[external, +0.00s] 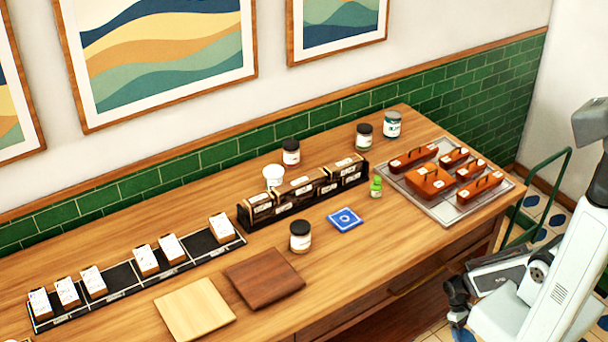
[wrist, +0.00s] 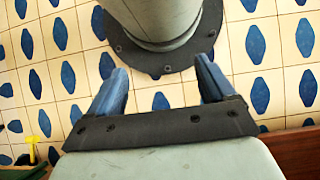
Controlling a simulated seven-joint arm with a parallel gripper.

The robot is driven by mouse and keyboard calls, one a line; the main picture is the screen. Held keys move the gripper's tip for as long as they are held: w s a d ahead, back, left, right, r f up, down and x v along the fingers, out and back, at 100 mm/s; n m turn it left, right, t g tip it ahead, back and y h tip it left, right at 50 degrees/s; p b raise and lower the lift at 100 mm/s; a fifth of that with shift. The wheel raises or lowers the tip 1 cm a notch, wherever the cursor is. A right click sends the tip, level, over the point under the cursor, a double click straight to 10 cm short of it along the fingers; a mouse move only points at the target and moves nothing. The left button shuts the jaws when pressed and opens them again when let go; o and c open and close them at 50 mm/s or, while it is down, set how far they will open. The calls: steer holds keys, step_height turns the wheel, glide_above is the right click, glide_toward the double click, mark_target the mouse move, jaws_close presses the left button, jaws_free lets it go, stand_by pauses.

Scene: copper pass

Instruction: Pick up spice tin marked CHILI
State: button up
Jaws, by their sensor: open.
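Several small tins with white labelled faces (external: 146,260) stand in a long black rack (external: 118,279) at the table's left. Some slots are empty. Dark boxes with pale labels (external: 297,187) sit in a black holder mid-table. The lettering is too small to read, so I cannot tell which tin is marked CHILI. My gripper (wrist: 160,68) is open in the wrist view, with its blue fingers apart and nothing between them. It is over the tiled floor, away from the tins. The wrist view shows none of the tins.
Two boards (external: 264,277) lie at the table's front. More jars stand at the back. A metal tray (external: 450,204) of reddish-brown containers is at right.

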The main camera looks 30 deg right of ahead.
steer(key=shift+o, duration=0.8)
steer(key=shift+a, duration=0.1)
